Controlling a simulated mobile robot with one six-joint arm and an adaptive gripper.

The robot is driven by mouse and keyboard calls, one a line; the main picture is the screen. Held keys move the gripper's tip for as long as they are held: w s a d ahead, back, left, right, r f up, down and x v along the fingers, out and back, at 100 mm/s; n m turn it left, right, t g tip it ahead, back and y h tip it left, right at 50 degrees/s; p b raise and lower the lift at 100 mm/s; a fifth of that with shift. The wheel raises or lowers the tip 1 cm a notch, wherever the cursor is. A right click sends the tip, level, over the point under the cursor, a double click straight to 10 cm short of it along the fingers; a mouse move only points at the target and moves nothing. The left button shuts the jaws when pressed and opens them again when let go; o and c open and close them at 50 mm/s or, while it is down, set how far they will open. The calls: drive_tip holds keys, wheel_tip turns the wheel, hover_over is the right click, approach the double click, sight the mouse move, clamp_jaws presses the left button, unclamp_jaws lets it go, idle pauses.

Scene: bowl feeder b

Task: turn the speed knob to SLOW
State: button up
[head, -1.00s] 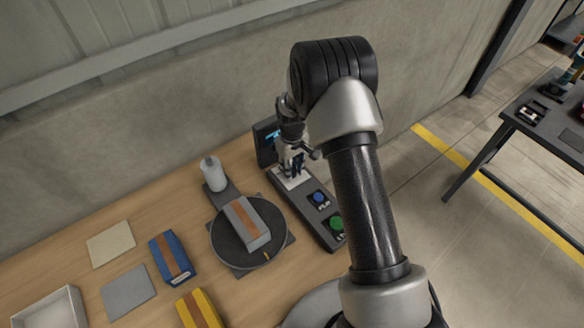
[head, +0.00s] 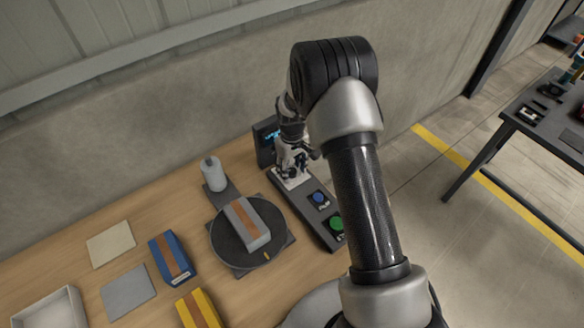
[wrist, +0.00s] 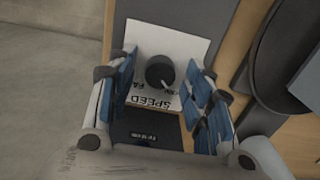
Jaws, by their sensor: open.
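The speed knob (wrist: 160,72) is a round black knob on a white plate (wrist: 185,45) in the wrist view. The plate's printing reads SPEED and appears upside down; other lettering by the knob is partly hidden, and I cannot tell where the knob points. My gripper (wrist: 161,82) is open, with its blue-padded fingers on the left and right of the knob, and no contact is clear. In the head view my gripper (head: 289,172) is over the far end of the dark control panel (head: 306,211), and the knob is hidden there.
The panel carries a blue button (head: 318,198) and a green button (head: 336,223). A small display (head: 266,135) stands behind.

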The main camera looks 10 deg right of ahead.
sight(292, 171)
wheel_tip(292, 171, up, 12)
idle(0.6)
idle(0.4)
